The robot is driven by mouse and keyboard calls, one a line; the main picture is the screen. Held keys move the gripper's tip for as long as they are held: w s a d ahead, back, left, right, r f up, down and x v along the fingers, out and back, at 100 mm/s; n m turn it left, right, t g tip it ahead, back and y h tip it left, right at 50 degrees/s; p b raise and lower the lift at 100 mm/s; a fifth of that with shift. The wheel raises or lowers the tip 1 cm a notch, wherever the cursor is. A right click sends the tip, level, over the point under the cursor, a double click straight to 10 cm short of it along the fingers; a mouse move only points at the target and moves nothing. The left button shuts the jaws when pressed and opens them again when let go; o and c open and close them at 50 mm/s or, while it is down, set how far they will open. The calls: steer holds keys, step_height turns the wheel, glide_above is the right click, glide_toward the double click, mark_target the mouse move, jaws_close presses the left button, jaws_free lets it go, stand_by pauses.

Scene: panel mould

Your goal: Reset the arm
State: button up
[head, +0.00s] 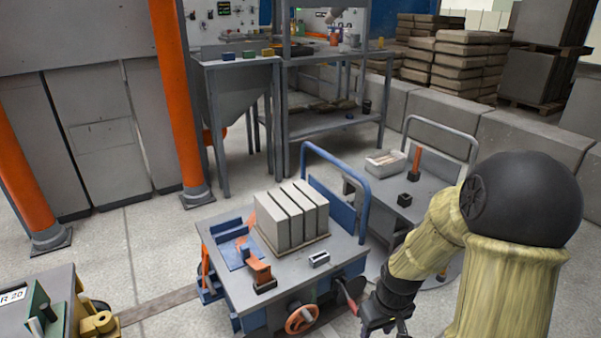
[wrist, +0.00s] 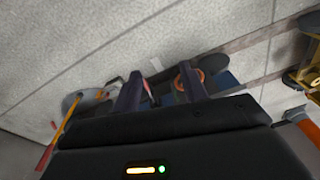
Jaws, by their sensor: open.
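My arm, in a pale yellow cover with a dark joint, stands at the right of the head view and reaches down to the left. My gripper (head: 385,322) is low at the bottom edge, to the right of the blue-framed cart (head: 225,268), and partly cut off. In the wrist view the two dark fingers of my gripper (wrist: 162,92) stand apart, open, with nothing between them that I can see held. Beyond them lie the concrete floor (wrist: 120,45) and the orange handwheel (wrist: 187,78) of the cart.
The cart bears several grey blocks (head: 291,214) and an orange-and-black fixture (head: 259,275). An orange post (head: 178,95) and a workbench are at the back.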

steer(key=s+a+r+m+t+p, duration=0.2)
steer(key=s+r+m+p, duration=0.3)
steer(key=r, duration=0.7)
step_height(320, 180, up, 37)
steer(key=s+n+p, duration=0.1)
steer(key=p, duration=3.4)
steer(key=shift+h, duration=0.4)
